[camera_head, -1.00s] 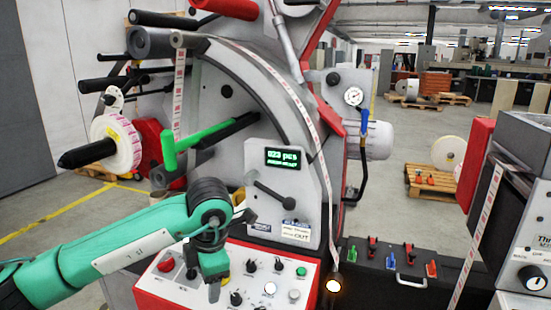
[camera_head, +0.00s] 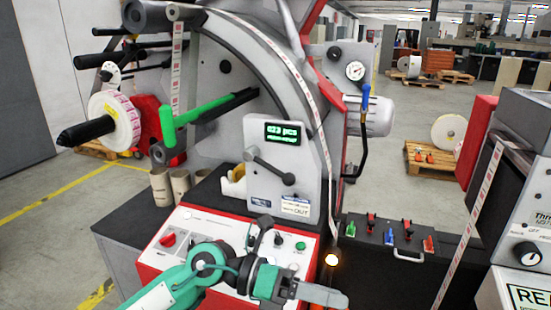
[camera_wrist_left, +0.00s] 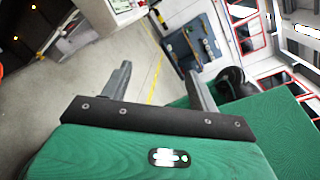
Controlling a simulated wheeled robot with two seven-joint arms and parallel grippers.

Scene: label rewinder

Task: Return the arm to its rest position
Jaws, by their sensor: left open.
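My left arm, green and black, comes in from the bottom left in the head view. Its gripper (camera_head: 322,294) is over the front of the red-edged control panel (camera_head: 190,222), pointing right. In the left wrist view the two grey fingers (camera_wrist_left: 160,78) are spread apart with nothing between them, so the gripper is open and empty. Behind the fingers that view shows open floor and tilted, distant surroundings. My right gripper is in neither view. The label rewinder (camera_head: 225,110) stands behind the panel, with its green-handled lever and a display.
Right of the panel is a black toolbox (camera_head: 385,240) with several coloured clips. A printer (camera_head: 527,250) with a label strip stands at the right edge. A label roll (camera_head: 117,120) sits on a left spindle. Several cardboard cores (camera_head: 160,187) stand behind the panel's left side.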

